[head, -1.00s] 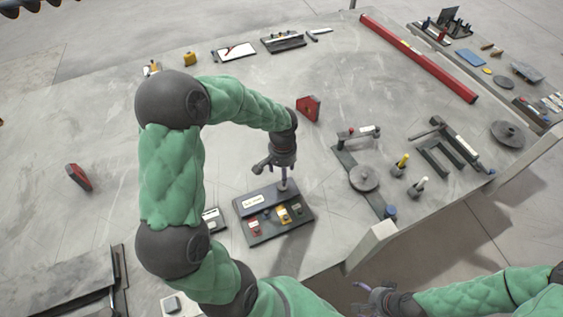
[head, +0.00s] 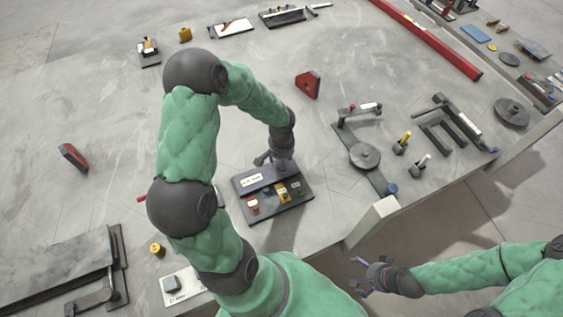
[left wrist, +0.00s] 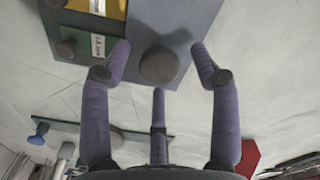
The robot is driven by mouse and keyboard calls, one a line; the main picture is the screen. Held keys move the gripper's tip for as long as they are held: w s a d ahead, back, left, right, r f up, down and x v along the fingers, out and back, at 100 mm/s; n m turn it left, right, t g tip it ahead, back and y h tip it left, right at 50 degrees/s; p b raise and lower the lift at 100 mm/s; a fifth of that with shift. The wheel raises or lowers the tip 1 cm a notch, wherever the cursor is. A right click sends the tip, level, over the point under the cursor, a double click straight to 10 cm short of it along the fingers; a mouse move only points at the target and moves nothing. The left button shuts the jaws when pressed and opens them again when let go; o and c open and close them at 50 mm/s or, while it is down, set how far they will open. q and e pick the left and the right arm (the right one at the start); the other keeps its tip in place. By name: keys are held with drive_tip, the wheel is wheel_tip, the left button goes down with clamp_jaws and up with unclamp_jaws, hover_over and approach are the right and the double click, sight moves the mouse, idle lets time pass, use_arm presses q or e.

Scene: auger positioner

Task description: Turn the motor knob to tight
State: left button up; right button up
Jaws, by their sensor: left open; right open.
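The control panel (head: 287,207) is a dark box near the table's front edge, with small coloured controls along its front. My left gripper (head: 276,165) is over its back right part, pointing down, and hides what lies under it. In the left wrist view a round dark knob (left wrist: 159,65) stands on a grey panel face (left wrist: 196,14) between the open fingers of the left gripper (left wrist: 160,70). I see no finger clearly touching the knob. Its label cannot be read. My right gripper (head: 373,270) is open and empty, off the table's front edge.
A red block (head: 308,84) stands behind the panel. A fixture with a round disc (head: 364,156) is to its right.

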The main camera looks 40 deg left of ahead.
use_arm(q)
drive_tip(key=c, duration=1.1)
drive_tip(key=shift+c, duration=0.2)
